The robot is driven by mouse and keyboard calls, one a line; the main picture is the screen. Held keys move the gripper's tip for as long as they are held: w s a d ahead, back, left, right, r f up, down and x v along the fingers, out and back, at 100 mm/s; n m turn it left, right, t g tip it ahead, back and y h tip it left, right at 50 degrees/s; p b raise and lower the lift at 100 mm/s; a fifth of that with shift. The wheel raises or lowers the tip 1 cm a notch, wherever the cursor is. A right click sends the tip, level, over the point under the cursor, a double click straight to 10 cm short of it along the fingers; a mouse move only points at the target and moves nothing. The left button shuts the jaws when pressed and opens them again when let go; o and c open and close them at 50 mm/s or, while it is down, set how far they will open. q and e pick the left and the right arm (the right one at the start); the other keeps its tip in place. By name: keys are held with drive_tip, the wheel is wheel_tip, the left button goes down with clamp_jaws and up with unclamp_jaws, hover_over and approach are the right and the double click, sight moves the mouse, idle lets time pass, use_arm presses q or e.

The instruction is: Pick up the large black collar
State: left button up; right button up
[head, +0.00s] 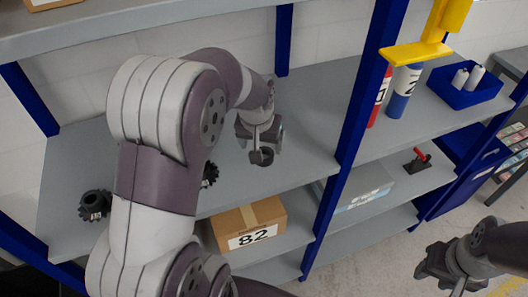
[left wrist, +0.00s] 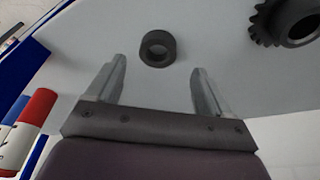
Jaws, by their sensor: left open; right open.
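The black collar (head: 262,157) is a short dark ring lying on the grey shelf, just beyond the tips of my left gripper (head: 257,138) in the head view. In the left wrist view the collar (left wrist: 158,48) lies flat, its hole showing, ahead of and between the two fingers. My left gripper (left wrist: 158,66) is open with nothing between its fingers; I cannot tell how far above the shelf it is. My right gripper (head: 433,268) is open and empty at the lower right of the head view, away from the shelf.
A black gear (head: 95,204) sits on the shelf at left; another gear (head: 209,175) is partly hidden by my arm. Blue posts (head: 362,90), red (head: 380,98) and blue (head: 403,92) cylinders stand right. A cardboard box marked 82 (head: 248,222) is below.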

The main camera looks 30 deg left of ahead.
sight(263, 152)
use_arm(q)
drive_tip(key=x, duration=0.1)
drive_tip(key=p+x, duration=0.1)
drive_tip(key=x, duration=0.1)
drive_tip(key=p+x, duration=0.1)
drive_tip(key=x, duration=0.1)
drive_tip(key=shift+w+d+r, duration=0.1)
drive_tip(key=shift+w+d, duration=0.05)
drive_tip(key=shift+w, duration=0.1)
drive_tip(key=shift+f, duration=0.4)
drive_tip(key=shift+s, duration=0.15)
drive_tip(key=shift+c, duration=1.2)
drive_tip(key=c, duration=0.9)
drive_tip(key=shift+r, duration=0.1)
